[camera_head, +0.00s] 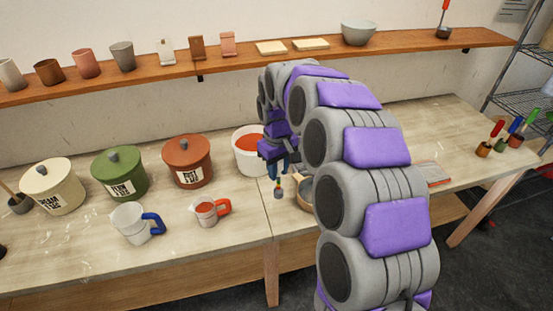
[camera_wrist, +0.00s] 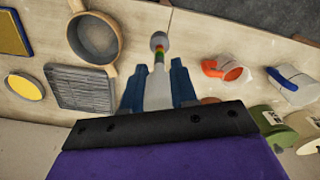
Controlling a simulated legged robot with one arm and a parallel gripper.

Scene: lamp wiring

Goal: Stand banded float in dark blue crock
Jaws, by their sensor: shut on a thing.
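The banded float (camera_head: 278,192) hangs from my gripper (camera_head: 279,167) over the bench in the head view. I cannot make out a dark blue crock in either view; my arm covers part of the bench in the head view.
A round wooden-rimmed pan (camera_wrist: 95,38) and a grey ribbed board (camera_wrist: 80,88) lie near the gripper. A white tub with orange-red contents (camera_head: 249,150) stands behind it. An orange-handled jug (camera_head: 206,212), a blue-handled jug (camera_head: 131,224) and lidded crocks stand left.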

